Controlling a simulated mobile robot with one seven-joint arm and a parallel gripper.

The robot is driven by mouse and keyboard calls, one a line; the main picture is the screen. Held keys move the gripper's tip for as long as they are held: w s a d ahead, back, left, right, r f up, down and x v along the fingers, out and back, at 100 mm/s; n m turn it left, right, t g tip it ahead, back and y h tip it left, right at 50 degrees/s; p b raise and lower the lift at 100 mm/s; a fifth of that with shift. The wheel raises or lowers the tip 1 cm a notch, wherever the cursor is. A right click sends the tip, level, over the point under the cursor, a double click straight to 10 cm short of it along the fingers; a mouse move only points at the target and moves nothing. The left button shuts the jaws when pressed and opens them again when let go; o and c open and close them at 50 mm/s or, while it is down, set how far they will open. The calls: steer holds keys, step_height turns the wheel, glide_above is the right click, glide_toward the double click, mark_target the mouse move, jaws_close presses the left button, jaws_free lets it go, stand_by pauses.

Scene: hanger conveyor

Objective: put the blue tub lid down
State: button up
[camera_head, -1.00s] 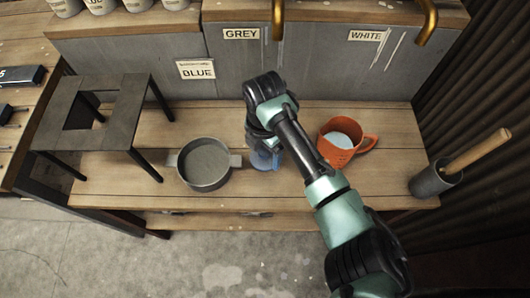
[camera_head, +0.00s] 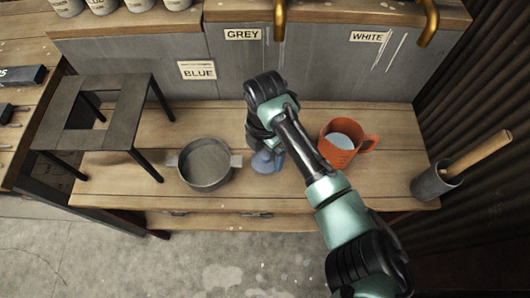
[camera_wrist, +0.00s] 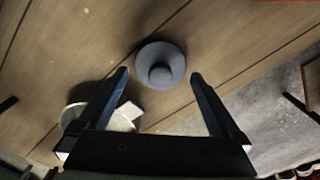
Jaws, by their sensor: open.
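The blue tub lid (camera_wrist: 160,65), a round disc with a knob in its middle, lies flat on the wooden bench, knob up. In the head view the lid (camera_head: 267,162) shows partly below my wrist, between the grey pot and the orange jug. My gripper (camera_wrist: 159,75) is open, with its two fingertips apart on either side of the lid and clear of its knob. In the head view my arm hides most of the fingers.
A grey two-handled pot (camera_head: 206,166) stands left of the lid. An orange jug (camera_head: 338,151) with pale contents stands to the right. A black stand (camera_head: 64,103) is at the left, and a grey holder with a wooden handle (camera_head: 433,183) at the right. Bare bench lies in front.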

step_height(320, 180, up, 10)
steer(key=shift+r, duration=0.15)
steer(key=w+a+r+m+t+y, duration=0.25)
steer(key=w+a+r+t, duration=0.35)
steer(key=r, duration=0.4)
steer(key=w+a+r+m+t+y, duration=0.2)
steer(key=w+a+r+m+t, duration=0.2)
steer(key=a+r, duration=0.45)
step_height(320, 180, up, 37)
steer(key=m+t+h, duration=0.5)
steer(key=m+t, duration=1.2)
steer(key=m, duration=0.4)
glide_above(265, 155)
steer(key=s, duration=0.7)
steer(key=shift+s+d+r+n+y, duration=0.15)
steer(key=shift+r+n+y, duration=0.05)
steer(key=shift+n+y, duration=0.05)
